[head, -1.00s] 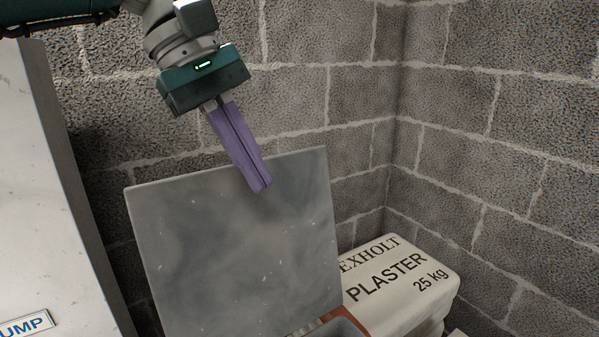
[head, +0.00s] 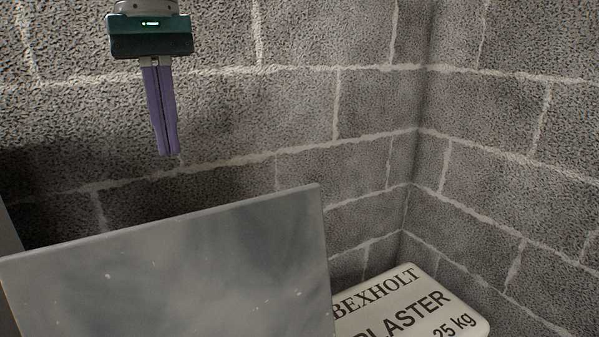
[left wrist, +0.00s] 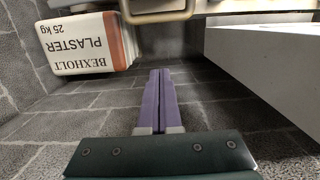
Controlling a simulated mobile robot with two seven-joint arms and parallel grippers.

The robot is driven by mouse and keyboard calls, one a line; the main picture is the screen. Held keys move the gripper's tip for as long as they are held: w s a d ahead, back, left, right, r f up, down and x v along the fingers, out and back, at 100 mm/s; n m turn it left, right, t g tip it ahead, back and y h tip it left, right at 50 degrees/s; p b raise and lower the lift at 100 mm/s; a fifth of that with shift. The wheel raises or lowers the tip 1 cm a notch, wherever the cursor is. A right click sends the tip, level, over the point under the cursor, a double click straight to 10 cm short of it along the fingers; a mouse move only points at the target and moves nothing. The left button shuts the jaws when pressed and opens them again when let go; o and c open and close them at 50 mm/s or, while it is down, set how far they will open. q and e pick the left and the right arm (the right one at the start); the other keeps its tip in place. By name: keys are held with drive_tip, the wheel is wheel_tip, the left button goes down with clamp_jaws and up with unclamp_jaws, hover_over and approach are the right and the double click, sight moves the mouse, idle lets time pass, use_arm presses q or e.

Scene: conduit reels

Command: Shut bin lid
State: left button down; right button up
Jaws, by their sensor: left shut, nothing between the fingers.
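The bin lid (head: 180,270) is a flat grey panel standing raised, its top edge sloping up to the right in the head view. Its lower part is cut off by the frame. My left gripper (head: 168,153) has purple fingers pressed together, pointing down, with nothing between them. Its tips show above the lid's top edge, apart from it in the picture. The left wrist view also shows the shut fingers (left wrist: 158,72). I cannot identify the lid there for certain. The bin's body is out of the head view. My right gripper is not in view.
A plaster bag (head: 405,305) lies right of the lid and also shows upside down in the left wrist view (left wrist: 80,45). Block walls meet in a corner behind. A pale boxy surface (left wrist: 265,60) stands at the right of the left wrist view.

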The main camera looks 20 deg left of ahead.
use_arm(q)
drive_tip(key=s+d+f+p, duration=0.3)
drive_tip(key=f+p, duration=0.1)
drive_tip(key=f, duration=0.4)
drive_tip(key=shift+s+d+f, duration=0.15)
drive_tip(key=shift+s+d, duration=0.05)
drive_tip(key=shift+d, duration=0.05)
idle(0.4)
